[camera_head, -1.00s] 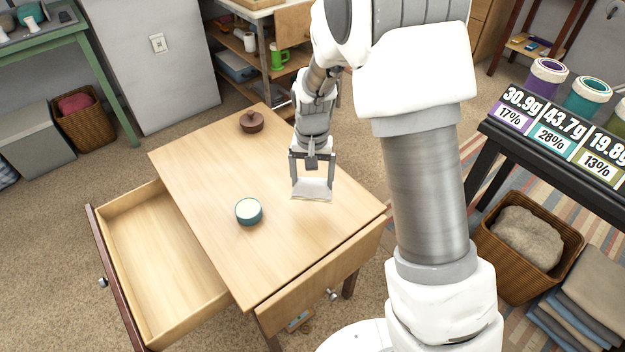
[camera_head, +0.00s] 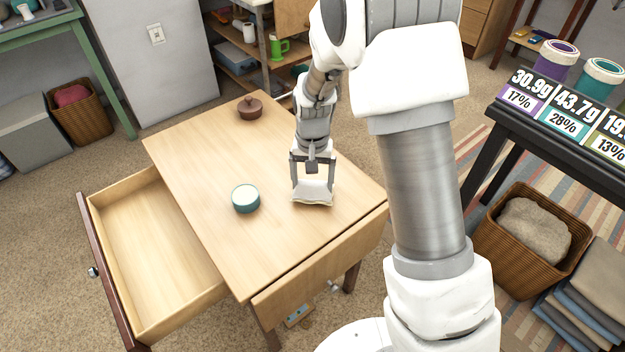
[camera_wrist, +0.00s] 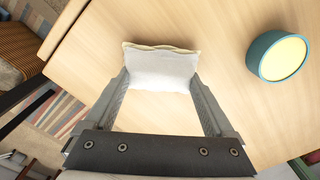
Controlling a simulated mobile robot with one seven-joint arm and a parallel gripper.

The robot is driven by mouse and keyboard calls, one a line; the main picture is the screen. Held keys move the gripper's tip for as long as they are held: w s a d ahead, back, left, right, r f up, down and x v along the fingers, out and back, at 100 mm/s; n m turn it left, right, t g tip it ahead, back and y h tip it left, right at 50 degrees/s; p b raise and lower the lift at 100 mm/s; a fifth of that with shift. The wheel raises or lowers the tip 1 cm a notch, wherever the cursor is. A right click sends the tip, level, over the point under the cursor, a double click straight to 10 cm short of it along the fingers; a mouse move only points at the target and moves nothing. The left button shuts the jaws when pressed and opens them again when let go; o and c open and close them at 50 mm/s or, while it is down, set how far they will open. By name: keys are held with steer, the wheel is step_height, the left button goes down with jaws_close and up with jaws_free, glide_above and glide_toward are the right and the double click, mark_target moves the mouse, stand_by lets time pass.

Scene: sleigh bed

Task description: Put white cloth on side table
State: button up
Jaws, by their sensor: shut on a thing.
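The white cloth (camera_head: 313,192) is a small folded piece with a cream edge, at or just above the wooden side table (camera_head: 205,150). My gripper (camera_head: 312,184) is shut on it, with one finger at each side of the cloth. In the wrist view the cloth (camera_wrist: 160,68) spans the space between the fingertips of my gripper (camera_wrist: 160,84), over the tabletop (camera_wrist: 215,30). I cannot tell whether its underside touches the table.
A teal bowl-like container (camera_head: 245,199) stands left of the cloth; it also shows in the wrist view (camera_wrist: 278,56). A brown lidded pot (camera_head: 249,108) is at the table's far corner. A drawer (camera_head: 155,245) is pulled out at the left. The table's front middle is clear.

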steer(key=shift+f+b, duration=0.4)
steer(key=shift+f, duration=0.2)
steer(key=o, duration=0.9)
steer(key=shift+r, duration=0.15)
step_height(320, 180, up, 17)
steer(key=p, duration=0.5)
steer(key=shift+r+p, duration=0.15)
steer(key=shift+p, duration=0.15)
